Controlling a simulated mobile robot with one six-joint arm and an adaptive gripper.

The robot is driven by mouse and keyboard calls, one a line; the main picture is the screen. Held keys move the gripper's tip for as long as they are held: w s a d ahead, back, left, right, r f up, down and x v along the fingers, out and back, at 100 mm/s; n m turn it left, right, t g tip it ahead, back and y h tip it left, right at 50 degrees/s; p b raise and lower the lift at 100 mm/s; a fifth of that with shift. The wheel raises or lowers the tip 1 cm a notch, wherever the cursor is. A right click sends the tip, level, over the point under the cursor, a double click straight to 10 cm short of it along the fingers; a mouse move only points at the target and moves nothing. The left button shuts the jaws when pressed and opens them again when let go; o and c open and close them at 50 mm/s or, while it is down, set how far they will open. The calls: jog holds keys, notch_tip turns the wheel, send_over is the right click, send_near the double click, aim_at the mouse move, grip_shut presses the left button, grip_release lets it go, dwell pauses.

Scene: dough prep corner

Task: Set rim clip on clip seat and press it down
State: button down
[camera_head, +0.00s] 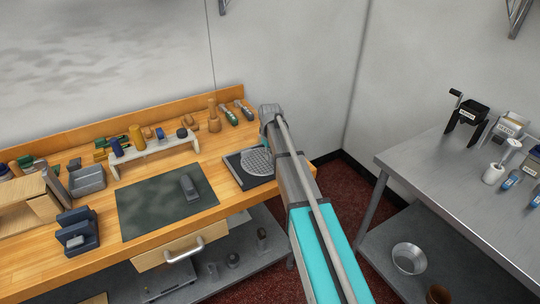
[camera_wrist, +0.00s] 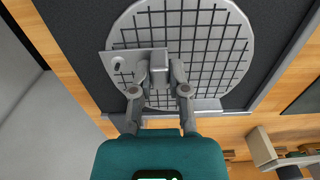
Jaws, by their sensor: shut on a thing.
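My gripper (camera_wrist: 159,76) is shut on a small light grey block, which I take to be the rim clip (camera_wrist: 159,66). The clip sits between the fingertips over the lower middle of a round grey disc with a dark grid (camera_wrist: 205,45). A flat light grey plate with a dark hole (camera_wrist: 118,66), perhaps the clip seat, lies at the left of the clip. I cannot tell whether clip and plate touch, and the fingers hide part of both. In the head view the gridded disc (camera_head: 257,163) is on the bench's right end, with my arm reaching above it.
The disc lies on a dark panel (camera_head: 234,166) with a grey edge. Left of it, a dark green mat (camera_head: 150,210) bears a grey block (camera_head: 188,187). A white rack (camera_head: 155,155) stands behind the mat. A steel table (camera_head: 440,185) stands at the right.

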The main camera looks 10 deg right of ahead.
jog(key=shift+f+b, duration=0.55)
jog(key=shift+f, duration=0.1)
jog(key=c, duration=0.5)
grip_release()
jog(key=shift+c, duration=0.2)
jog(key=shift+r, duration=0.1)
jog(key=shift+r+p, duration=4)
jog(key=shift+p, duration=0.05)
jog(key=s+a+m, duration=0.1)
jog(key=s+m, duration=0.2)
jog(key=s, duration=2.6)
jog(key=shift+m, duration=0.3)
